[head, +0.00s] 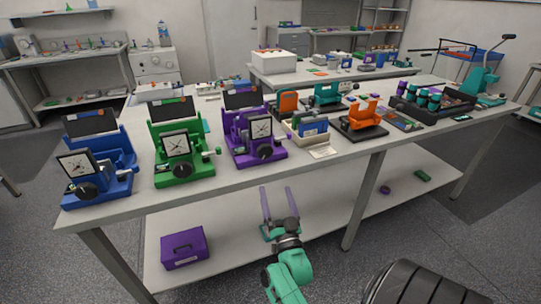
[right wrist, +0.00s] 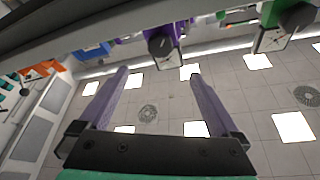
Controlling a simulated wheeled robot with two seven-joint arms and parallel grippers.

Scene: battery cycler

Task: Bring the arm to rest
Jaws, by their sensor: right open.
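My right gripper (head: 279,204) is in the head view at the lower middle, in front of the table's front edge and below the tabletop. Its two purple fingers are spread apart and point up, with nothing between them. In the right wrist view the open gripper (right wrist: 158,95) shows the ceiling with its light panels between its fingers. My green right arm (head: 291,276) comes up from the bottom of the head view. My left gripper is in neither view.
The table (head: 337,168) carries a blue cycler (head: 95,170), a green cycler (head: 178,150), a purple cycler (head: 254,135) and an orange holder (head: 362,118). A purple box (head: 184,248) sits on the lower shelf.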

